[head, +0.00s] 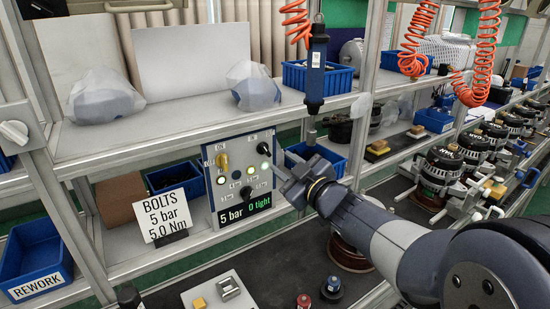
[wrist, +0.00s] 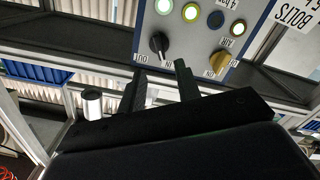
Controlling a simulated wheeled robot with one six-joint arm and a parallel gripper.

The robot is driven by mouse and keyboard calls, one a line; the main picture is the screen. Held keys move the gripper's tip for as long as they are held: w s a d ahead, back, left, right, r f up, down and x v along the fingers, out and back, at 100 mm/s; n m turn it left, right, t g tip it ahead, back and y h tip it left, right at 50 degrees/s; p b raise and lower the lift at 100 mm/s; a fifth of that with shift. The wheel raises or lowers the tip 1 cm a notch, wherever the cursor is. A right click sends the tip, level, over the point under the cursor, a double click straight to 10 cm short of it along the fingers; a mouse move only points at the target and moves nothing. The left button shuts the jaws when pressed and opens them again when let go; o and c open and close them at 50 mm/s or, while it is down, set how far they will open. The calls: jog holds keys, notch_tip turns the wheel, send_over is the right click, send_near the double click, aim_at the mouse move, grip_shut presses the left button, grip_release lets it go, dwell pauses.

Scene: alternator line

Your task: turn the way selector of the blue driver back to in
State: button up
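The blue driver (head: 316,68) hangs upright on an orange coiled hose above the lower shelf. A control panel (head: 212,205) stands behind and left of my gripper. Its black selector knob (head: 263,148) is at the upper right, and a yellow knob (head: 222,160) is at the upper left. The wrist view shows the panel upside down, with the black knob (wrist: 159,43) between the labels OUT and IN.
The panel has several lamps and a display reading "5 bar 0 tight" (head: 244,211). A bolts sign (head: 167,216) stands to its left. A blue bin (head: 316,158) sits close behind my gripper. Shelf posts flank the panel. Alternators (head: 440,165) stand along the right.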

aim_at(266, 151)
jog(key=shift+v, duration=1.75)
jog(key=x, duration=1.1)
jog(key=shift+p, duration=0.3)
jog(key=shift+s, duration=0.1)
